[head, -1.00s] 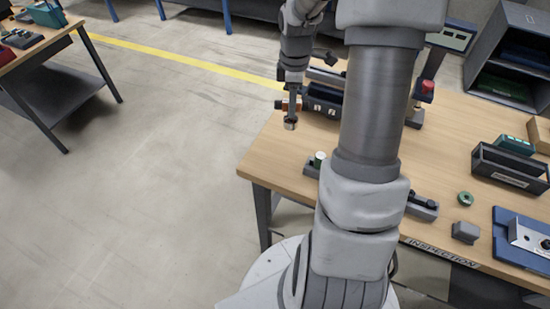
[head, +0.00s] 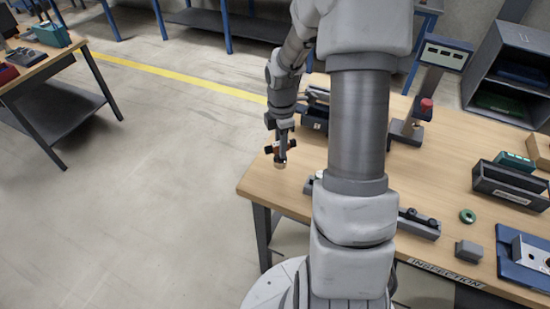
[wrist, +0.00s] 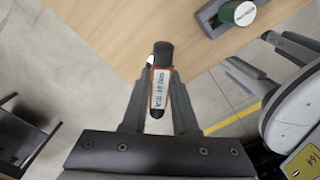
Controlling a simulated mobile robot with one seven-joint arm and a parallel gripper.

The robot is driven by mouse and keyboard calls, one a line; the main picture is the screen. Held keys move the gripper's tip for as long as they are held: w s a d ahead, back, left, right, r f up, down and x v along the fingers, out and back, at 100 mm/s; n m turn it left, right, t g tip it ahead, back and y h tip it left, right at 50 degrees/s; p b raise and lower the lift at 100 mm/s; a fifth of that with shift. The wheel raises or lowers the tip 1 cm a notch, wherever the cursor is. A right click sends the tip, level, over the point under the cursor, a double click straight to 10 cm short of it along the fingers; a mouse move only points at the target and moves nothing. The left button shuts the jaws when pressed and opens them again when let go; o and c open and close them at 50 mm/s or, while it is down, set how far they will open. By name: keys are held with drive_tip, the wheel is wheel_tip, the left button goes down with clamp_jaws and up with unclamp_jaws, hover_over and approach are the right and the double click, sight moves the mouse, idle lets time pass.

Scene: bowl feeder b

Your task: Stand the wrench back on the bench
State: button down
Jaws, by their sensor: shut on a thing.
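The wrench (wrist: 161,82) is dark with an orange-edged white label, between the two fingers of my gripper (wrist: 160,108) in the wrist view. My gripper is shut on it. In the head view my gripper (head: 281,146) points down near the left edge of the bench (head: 262,180), and a reddish part and a pale metal end of the wrench show below the fingers. The wrench appears over or close to the bench top; I cannot tell whether it touches.
A green, white-topped cylinder (wrist: 239,13) in a dark holder lies close by on the bench. A gauge stand (head: 410,128), a green ring (head: 467,215), a grey block (head: 468,251) and a dark bin (head: 508,187) stand to the right. The bench edge is close to my gripper.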

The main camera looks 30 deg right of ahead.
sight(275, 160)
drive_tip(key=shift+w+a+f, duration=0.15)
drive_tip(key=shift+a+f, duration=0.35)
drive_tip(key=shift+a, duration=0.3)
drive_tip(key=shift+f, duration=2)
drive_tip(key=shift+f, duration=0.1)
drive_tip(key=shift+f, duration=0.15)
drive_tip(key=c, duration=0.7)
unclamp_jaws()
